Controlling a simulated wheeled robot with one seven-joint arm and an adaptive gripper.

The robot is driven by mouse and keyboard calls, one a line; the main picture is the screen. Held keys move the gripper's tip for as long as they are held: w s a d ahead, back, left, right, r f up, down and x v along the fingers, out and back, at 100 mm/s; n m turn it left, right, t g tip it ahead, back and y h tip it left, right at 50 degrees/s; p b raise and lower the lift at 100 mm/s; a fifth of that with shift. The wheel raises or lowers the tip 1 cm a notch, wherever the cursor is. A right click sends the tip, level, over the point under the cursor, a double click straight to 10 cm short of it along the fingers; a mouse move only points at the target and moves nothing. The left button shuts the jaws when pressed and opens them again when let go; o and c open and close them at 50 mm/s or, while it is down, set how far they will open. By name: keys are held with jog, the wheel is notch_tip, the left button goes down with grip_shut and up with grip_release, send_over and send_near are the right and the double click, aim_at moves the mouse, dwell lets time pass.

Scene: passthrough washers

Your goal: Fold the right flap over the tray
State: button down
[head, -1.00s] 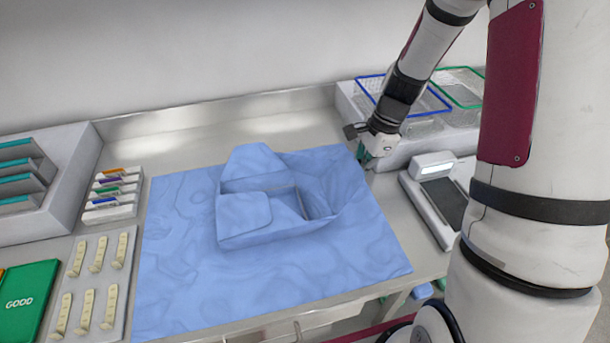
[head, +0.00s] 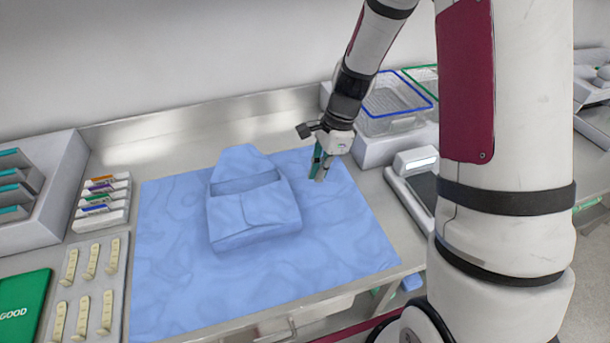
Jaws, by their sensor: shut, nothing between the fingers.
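A tray wrapped in blue cloth sits on a spread blue wrap (head: 345,235) on the steel bench. The right flap (head: 272,208) lies folded over the top of the tray, meeting the left flap (head: 226,212) near the middle. The back flap (head: 242,162) still stands up as a pointed shape behind, with a dark gap in front of it. The tray itself is hidden under the cloth. My gripper (head: 318,178) is shut and empty, just above the wrap to the right of the bundle and apart from it.
Wire baskets with blue (head: 392,105) and green rims stand at the back right. A scale-like device (head: 415,165) is right of the wrap. Small labelled boxes (head: 103,200), a tray of pale strips (head: 95,285) and a green "GOOD" card (head: 22,300) are on the left.

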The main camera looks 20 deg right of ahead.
jog(key=shift+d+p+v, duration=0.2)
jog(key=shift+p+v, duration=0.25)
jog(key=shift+v, duration=0.9)
jog(key=shift+d+p+v, duration=0.25)
jog(key=shift+p+v, duration=0.2)
jog(key=shift+v, duration=0.9)
jog(key=shift+f, duration=0.1)
jog(key=s+a+r+n+t+h, duration=0.1)
jog(key=s+a+r+n, duration=0.1)
jog(key=s+r+n, duration=0.45)
jog(key=s+a+r+n+t, duration=0.1)
jog(key=s+r+n+t, duration=0.15)
jog(key=r, duration=0.75)
jog(key=s+r+n+t+h, duration=0.1)
jog(key=s+r+n, duration=0.2)
jog(key=s, duration=0.4)
jog(key=s+r+n+t, duration=0.1)
jog(key=s+r+n, duration=0.3)
jog(key=s+n, duration=0.2)
jog(key=shift+s+h, duration=0.4)
jog(key=shift+s, duration=0.05)
jog(key=shift+a, duration=0.1)
